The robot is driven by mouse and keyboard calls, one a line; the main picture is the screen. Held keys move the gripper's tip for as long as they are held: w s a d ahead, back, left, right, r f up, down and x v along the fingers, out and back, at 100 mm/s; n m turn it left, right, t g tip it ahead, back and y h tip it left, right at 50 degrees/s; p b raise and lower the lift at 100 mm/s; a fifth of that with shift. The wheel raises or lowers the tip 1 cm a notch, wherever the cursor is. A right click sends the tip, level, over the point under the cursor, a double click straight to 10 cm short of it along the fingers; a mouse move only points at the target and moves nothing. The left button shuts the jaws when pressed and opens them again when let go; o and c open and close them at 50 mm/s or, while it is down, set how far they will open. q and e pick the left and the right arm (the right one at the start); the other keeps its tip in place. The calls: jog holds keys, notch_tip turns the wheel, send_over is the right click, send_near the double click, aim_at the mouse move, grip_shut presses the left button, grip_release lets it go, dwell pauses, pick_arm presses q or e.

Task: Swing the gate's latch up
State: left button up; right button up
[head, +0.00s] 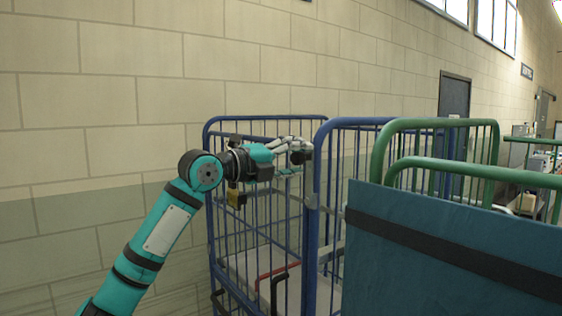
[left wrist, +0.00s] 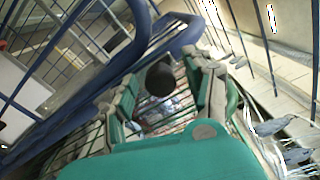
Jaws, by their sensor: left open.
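My left gripper (head: 292,153) is at the top of the blue cage trolley, beside the near upright of its gate (head: 318,180). In the left wrist view my left gripper (left wrist: 166,80) has its two fingers spread apart. A dark round knob (left wrist: 160,79) shows between the fingers, close to the blue rail; it may be the end of the latch. I cannot tell whether a finger touches it. The rest of the latch is hidden or too small to make out. My right gripper is not in view.
A green cage trolley (head: 440,123) and a large blue panel with a dark band (head: 460,250) stand at the right. A red handle (head: 277,268) shows low inside the blue cage. A block wall (head: 110,90) runs behind.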

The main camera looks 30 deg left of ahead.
pick_arm(q)
jog(key=v, duration=1.1)
jog(key=shift+s, duration=0.3)
